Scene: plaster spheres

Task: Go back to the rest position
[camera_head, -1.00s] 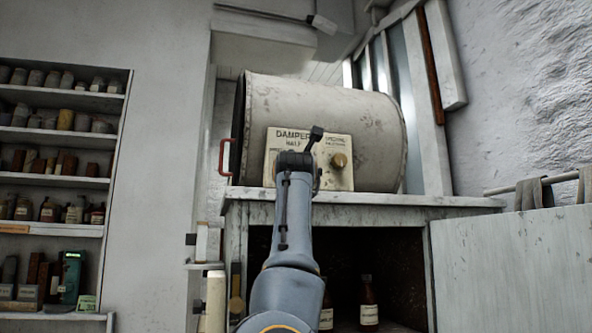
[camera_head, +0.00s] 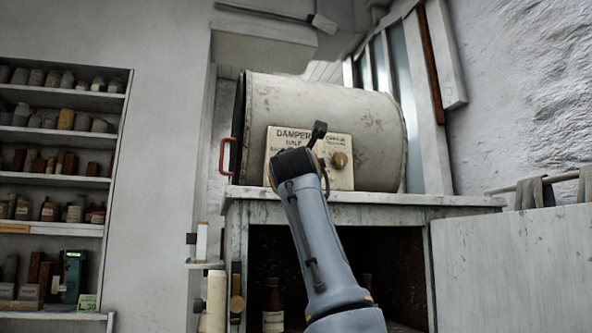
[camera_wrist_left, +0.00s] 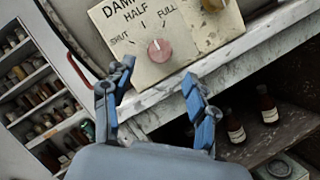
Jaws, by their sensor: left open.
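My left gripper (camera_wrist_left: 158,76) is open and empty in the left wrist view, its two blue fingers apart below the damper panel (camera_wrist_left: 190,30). The panel's red dial (camera_wrist_left: 160,51) is just beyond the fingertips and not held. A white mark shows near the dial's upper edge, with SHUT, HALF and FULL printed around it. In the head view the panel (camera_head: 336,172) is on a worn white drum (camera_head: 330,110), and my arm covers its lower left part and the dial. My right gripper is not in view.
The drum, with a red handle (camera_head: 226,157), sits on a stone ledge (camera_head: 380,198). Below it is an open cabinet with bottles (camera_head: 272,305), its door (camera_head: 510,265) swung out at right. Shelves of jars (camera_head: 62,140) fill the left wall.

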